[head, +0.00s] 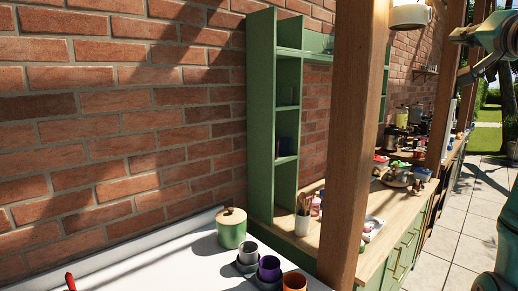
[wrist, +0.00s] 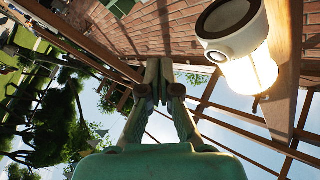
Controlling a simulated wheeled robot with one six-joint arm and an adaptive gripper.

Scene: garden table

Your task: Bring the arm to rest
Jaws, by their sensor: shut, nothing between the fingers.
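My gripper (wrist: 158,68) shows in the wrist view with its two green fingers meeting at the tips, shut and empty. It points up towards the brick wall and the wooden beams, clear of any table. In the head view, part of my green arm (head: 492,38) is raised at the upper right edge. I cannot clearly make out the fingertips in that view.
A lit white lamp (wrist: 232,32) is right of my gripper, on a wooden post (wrist: 284,70); a white lamp (head: 410,16) tops the head view. A white table (head: 150,262) holds a green lidded pot (head: 231,232), a purple cup (head: 269,267) and an orange cup (head: 294,282).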

